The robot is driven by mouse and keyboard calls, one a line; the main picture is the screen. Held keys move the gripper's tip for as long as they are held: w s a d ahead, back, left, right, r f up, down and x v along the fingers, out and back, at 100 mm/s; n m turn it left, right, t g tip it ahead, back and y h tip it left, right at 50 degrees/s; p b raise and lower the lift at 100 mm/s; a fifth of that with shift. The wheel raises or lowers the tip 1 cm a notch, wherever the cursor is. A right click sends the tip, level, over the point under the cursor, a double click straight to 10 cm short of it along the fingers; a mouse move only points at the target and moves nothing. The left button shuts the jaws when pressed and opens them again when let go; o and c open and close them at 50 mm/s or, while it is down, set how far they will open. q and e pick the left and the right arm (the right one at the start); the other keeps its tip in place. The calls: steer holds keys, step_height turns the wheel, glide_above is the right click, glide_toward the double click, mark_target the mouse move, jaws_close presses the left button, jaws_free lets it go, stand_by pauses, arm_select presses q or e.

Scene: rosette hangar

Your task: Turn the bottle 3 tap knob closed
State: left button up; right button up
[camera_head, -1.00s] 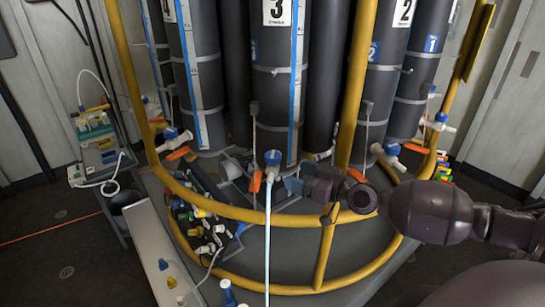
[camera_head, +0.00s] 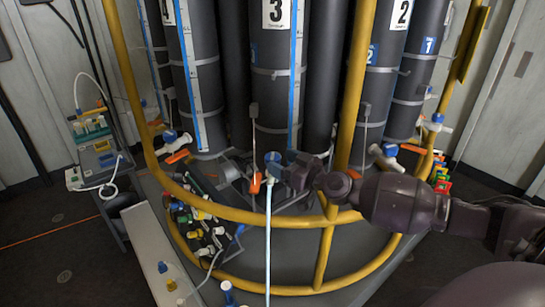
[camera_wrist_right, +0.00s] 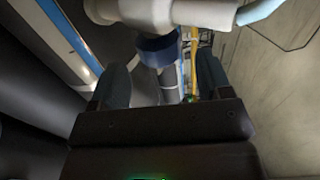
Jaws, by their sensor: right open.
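Bottle 3 (camera_head: 272,80) is a tall dark grey cylinder with a "3" label, at the centre of the head view. Its white tap (camera_wrist_right: 165,12) shows close up in the wrist view, with a blue knob (camera_wrist_right: 158,50). In the head view the blue knob (camera_head: 273,158) is at the bottle's foot. A pale-blue strand (camera_head: 268,230) runs straight down from the tap; I cannot tell whether it is liquid or hose. My right gripper (camera_wrist_right: 160,70) is open, its fingers on either side of the knob; contact is not clear. My left gripper is out of view.
A yellow rail (camera_head: 270,218) curves in front of the bottles, with a yellow upright (camera_head: 353,90) just right of bottle 3. An orange lever (camera_head: 255,183) is near the tap. Several small coloured fittings (camera_head: 195,225) lie at lower left. Bottle 2 (camera_head: 385,90) stands to the right.

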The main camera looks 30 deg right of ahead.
mark_target(279, 160)
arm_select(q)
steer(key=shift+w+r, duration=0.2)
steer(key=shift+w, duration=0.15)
arm_select(e)
steer(key=shift+x, duration=2.05)
steer(key=shift+c, duration=0.3)
steer(key=c, duration=0.9)
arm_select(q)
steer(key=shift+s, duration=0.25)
arm_select(e)
steer(key=shift+o, duration=0.2)
